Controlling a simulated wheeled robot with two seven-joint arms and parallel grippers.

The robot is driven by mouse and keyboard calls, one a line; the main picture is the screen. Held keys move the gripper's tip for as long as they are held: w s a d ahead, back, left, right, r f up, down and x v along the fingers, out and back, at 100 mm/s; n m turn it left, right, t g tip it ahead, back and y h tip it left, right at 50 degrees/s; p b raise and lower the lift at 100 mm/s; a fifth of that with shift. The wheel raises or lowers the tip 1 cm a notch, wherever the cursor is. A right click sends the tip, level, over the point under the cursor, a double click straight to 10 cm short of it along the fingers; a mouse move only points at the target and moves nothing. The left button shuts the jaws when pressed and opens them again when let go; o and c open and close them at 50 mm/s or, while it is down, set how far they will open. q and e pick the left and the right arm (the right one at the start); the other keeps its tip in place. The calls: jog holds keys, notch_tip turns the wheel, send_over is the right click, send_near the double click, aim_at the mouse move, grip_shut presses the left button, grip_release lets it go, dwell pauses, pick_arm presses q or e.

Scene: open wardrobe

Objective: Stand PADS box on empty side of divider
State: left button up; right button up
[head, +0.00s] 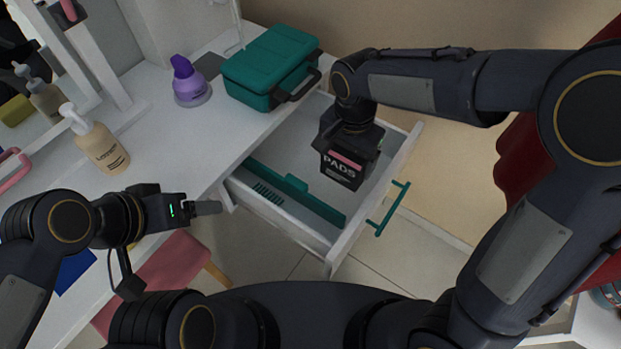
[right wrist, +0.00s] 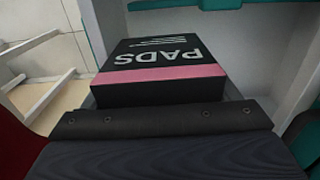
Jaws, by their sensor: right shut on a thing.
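The PADS box (head: 342,169) is black with a pink band and white lettering; it also shows in the right wrist view (right wrist: 160,75). My right gripper (head: 350,135) is shut on it from above. The box is upright, in or just above the open white drawer (head: 378,183), right of the teal divider (head: 300,190). I cannot tell whether its base touches the drawer floor. A teal slotted piece (head: 267,193) lies on the divider's other side. My left gripper (head: 212,208) is empty beside the vanity edge; its finger opening is unclear.
A teal case (head: 270,62) stands on the white vanity top (head: 150,125) beside the drawer, near a purple bottle (head: 189,82) and a lotion pump bottle (head: 100,145). The drawer's teal handle (head: 391,208) is on its front. A pink stool (head: 165,270) stands below.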

jog(key=shift+w+f, duration=0.1)
jog(key=shift+f, duration=0.5)
jog(key=w+d+f, duration=0.1)
jog(key=w+f, duration=0.2)
jog(key=w, duration=0.1)
jog(key=w+d+f+b, duration=0.1)
jog(key=w+d+f, duration=0.1)
jog(key=w+f, duration=0.1)
jog(key=w+d+f, duration=0.1)
jog(key=w+f, duration=0.2)
jog(key=w, duration=0.2)
jog(key=shift+w+d+f+b, duration=0.15)
jog(key=shift+w+f+b, duration=0.1)
jog(key=shift+w+b, duration=0.15)
jog(key=shift+w+f, duration=0.1)
jog(key=shift+f, duration=1.55)
jog(key=shift+f+b, duration=0.15)
jog(key=shift+b, duration=0.2)
jog(key=o, duration=1)
